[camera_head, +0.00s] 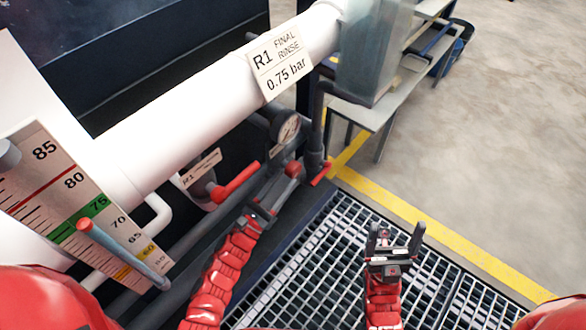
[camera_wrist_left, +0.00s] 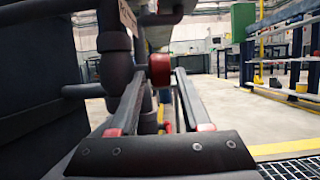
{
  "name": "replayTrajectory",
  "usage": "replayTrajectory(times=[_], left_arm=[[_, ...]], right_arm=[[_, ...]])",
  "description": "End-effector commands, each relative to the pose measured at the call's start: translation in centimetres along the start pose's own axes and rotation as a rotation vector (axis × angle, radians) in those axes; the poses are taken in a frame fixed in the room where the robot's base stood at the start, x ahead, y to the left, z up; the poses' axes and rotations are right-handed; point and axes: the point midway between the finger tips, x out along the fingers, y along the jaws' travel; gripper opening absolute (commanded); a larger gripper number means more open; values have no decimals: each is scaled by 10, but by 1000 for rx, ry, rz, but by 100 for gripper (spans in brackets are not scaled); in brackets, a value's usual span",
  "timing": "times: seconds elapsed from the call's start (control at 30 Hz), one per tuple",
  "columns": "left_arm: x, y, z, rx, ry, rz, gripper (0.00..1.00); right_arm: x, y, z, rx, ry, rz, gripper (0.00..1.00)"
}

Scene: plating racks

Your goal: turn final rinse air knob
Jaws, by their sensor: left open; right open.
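A small red knob (camera_head: 293,169) sits on the dark pipework below the round pressure gauge (camera_head: 287,129). A tag on the white pipe above reads "R1 FINAL RINSE 0.75 bar" (camera_head: 279,66). My left gripper (camera_head: 277,183) is open, with its fingers reaching up to the knob. In the left wrist view the red knob (camera_wrist_left: 160,70) shows between the two fingertips, and I cannot tell whether they touch it. My right gripper (camera_head: 395,232) is open and empty above the floor grating.
A red lever handle (camera_head: 236,181) with an R1 tag (camera_head: 201,168) is left of the knob. The white pipe (camera_head: 190,120) crosses above. The metal grating (camera_head: 315,270) and the concrete floor (camera_head: 480,150) are clear.

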Motion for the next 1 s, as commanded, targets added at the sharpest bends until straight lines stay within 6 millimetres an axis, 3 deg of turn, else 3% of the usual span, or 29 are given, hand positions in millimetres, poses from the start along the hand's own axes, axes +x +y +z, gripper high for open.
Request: replayTrajectory(times=[0.23,0.63,0.67,0.9,1.0], left_arm=[[40,0,0,0,-3,-3,48],[49,0,1,-1,-2,-1,48],[49,0,1,0,-2,-1,46],[49,0,1,0,-2,-1,2],[49,0,1,0,-2,-1,0]], right_arm=[[-6,0,-1,-2,7,-7,80],[-6,0,-1,-3,9,-9,80],[-6,0,-1,-3,9,-9,80],[-6,0,-1,-3,9,-9,80],[-6,0,-1,-3,9,-10,80]])
